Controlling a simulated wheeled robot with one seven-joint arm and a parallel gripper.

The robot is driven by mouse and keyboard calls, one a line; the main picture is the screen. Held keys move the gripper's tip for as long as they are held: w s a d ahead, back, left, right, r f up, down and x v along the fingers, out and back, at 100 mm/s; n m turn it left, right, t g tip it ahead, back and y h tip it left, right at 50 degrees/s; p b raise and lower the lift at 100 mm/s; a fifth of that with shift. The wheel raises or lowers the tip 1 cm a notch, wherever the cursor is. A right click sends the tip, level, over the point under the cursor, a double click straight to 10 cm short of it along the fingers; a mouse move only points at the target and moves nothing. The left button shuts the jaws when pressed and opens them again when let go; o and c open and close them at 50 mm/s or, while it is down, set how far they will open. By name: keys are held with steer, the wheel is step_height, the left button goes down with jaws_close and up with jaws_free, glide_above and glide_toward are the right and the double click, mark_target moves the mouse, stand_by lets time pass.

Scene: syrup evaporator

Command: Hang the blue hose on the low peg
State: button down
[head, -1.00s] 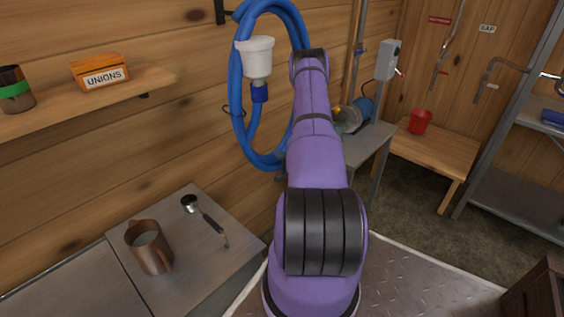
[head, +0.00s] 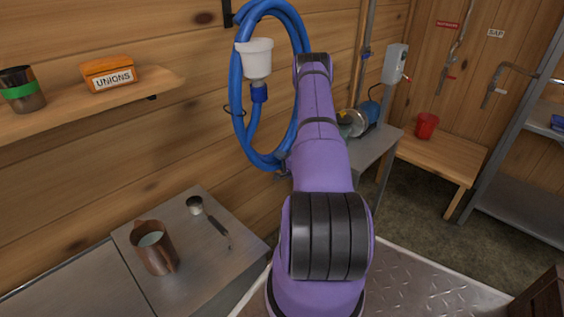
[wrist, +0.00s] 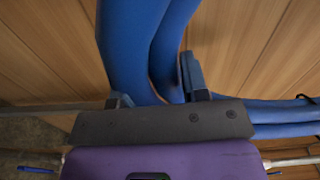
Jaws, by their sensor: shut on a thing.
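The blue hose (head: 239,95) hangs as a tall loop of several turns in front of the plank wall, with a white cup-shaped part (head: 257,58) inside the loop. In the wrist view, thick strands of the hose (wrist: 135,45) run between the fingers of my gripper (wrist: 155,90), which is shut on them. In the head view my purple arm hides the gripper and part of the hose's right side. A dark peg-like bracket (head: 228,13) is on the wall at upper left of the loop. I cannot pick out the low peg with certainty.
A shelf (head: 150,84) with an orange unions box (head: 108,75) and a green-banded cup (head: 21,90) is at left. A copper jug (head: 155,247) and a ladle (head: 208,218) are on the metal top below. A grey stand (head: 378,146) and a bench with a red bucket (head: 427,126) are at right.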

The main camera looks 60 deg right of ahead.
steer(key=w+d, duration=0.2)
steer(key=w, duration=1)
stand_by(1.1)
steer(key=shift+d+f, duration=0.1)
stand_by(0.5)
steer(key=shift+w+f, duration=0.3)
steer(key=shift+f, duration=0.35)
steer(key=shift+w+f, duration=0.25)
steer(key=shift+f, duration=0.35)
steer(key=shift+c, duration=1.4)
jaws_free()
steer(key=shift+f, duration=0.1)
steer(key=shift+s, duration=0.1)
steer(key=s+a, duration=0.3)
steer(key=s, duration=1.3)
steer(key=shift+s, duration=0.3)
